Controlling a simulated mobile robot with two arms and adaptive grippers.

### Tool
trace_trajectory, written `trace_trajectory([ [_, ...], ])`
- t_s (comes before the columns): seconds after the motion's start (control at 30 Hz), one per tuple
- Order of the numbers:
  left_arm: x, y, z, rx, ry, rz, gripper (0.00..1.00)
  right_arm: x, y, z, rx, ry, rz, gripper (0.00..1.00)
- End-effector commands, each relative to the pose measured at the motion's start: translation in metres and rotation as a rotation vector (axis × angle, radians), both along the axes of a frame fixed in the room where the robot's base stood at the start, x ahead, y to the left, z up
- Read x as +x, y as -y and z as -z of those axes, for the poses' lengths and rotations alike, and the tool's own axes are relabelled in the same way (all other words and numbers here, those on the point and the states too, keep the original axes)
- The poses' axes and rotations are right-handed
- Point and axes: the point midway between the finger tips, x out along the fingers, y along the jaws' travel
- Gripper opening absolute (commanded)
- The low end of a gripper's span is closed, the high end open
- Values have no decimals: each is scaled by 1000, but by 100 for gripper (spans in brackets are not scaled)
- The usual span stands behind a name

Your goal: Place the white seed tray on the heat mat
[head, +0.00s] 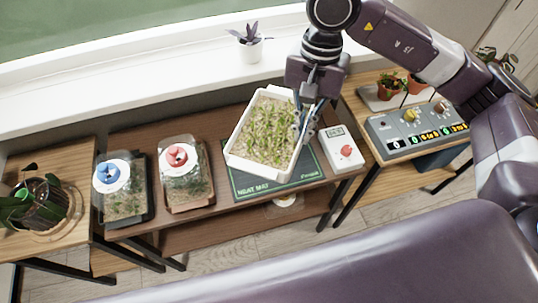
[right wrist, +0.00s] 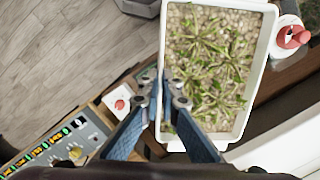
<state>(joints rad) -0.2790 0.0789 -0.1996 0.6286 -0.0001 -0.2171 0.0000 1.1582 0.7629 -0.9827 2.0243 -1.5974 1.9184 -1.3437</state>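The white seed tray (head: 232,146), full of green seedlings, is over the dark green heat mat (head: 308,165). It is turned relative to the mat and covers much of it. It appears raised, but I cannot tell the exact gap beneath. My right gripper (head: 303,122) is at the tray's right wall. In the right wrist view the fingertips of this gripper (right wrist: 165,88) are closed about the wall of the tray (right wrist: 258,75). My left gripper is not in view.
A white controller (head: 341,148) with a red knob is right of the mat. A potted plant (head: 248,45) is on the sill. A control panel (head: 418,128) lies on the right table.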

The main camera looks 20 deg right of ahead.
Motion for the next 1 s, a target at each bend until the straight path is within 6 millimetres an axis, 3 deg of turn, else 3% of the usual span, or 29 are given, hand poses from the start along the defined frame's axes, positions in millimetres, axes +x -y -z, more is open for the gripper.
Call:
trace_trajectory([
  [0.03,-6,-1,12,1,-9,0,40,6,-6,8,4,1,109,0],
  [0.3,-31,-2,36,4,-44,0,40,33,-26,12,6,11,658,0],
  [0.5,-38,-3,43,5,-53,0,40,43,-33,13,3,17,879,0],
  [0.63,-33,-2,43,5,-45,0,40,44,-34,19,0,15,928,0],
  [0.77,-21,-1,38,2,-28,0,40,42,-33,44,-3,12,933,0],
  [1.0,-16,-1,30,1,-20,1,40,42,-33,108,-3,12,933,0],
])
